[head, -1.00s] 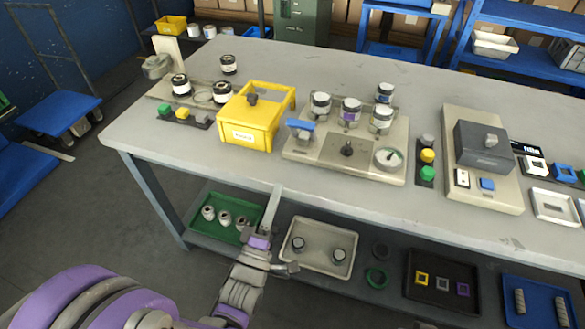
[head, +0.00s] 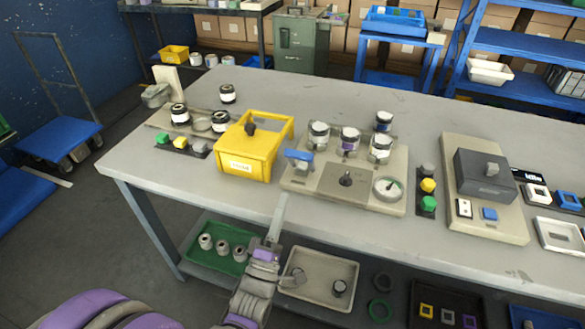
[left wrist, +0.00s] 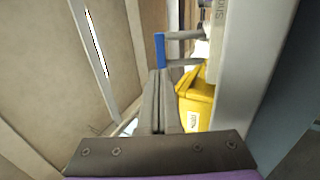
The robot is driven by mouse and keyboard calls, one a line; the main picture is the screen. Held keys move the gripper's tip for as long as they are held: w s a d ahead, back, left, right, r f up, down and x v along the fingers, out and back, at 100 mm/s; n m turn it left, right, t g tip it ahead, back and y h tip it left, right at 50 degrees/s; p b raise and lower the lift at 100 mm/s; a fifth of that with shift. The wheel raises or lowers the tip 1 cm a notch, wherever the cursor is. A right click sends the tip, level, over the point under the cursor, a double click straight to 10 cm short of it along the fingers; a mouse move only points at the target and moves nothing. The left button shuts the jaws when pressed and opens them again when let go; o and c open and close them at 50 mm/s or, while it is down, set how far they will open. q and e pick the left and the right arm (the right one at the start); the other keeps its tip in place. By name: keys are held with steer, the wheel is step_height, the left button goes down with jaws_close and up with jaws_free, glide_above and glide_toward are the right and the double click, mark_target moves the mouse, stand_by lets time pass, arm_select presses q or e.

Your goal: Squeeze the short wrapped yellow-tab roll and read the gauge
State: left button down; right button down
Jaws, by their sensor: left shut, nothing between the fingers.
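My left gripper (head: 284,198) is shut and empty at the table's front edge, below the station's left end. In the left wrist view its closed fingers (left wrist: 160,78) point toward the blue lever (left wrist: 160,50). My right gripper is not in view.
A yellow bin (head: 247,152) stands left of the station, with more rolls (head: 179,115) beyond. Coloured buttons (head: 428,186) and a grey box machine (head: 484,174) stand right. Below are a green tray (head: 228,262) of small rolls and a pale tray (head: 325,268). The table's front strip is clear.

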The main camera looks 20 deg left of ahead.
mark_target(296, 158)
arm_select(q)
steer(key=x, duration=0.8)
steer(key=shift+w, duration=0.15)
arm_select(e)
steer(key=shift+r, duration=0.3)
arm_select(q)
steer(key=shift+r, duration=0.1)
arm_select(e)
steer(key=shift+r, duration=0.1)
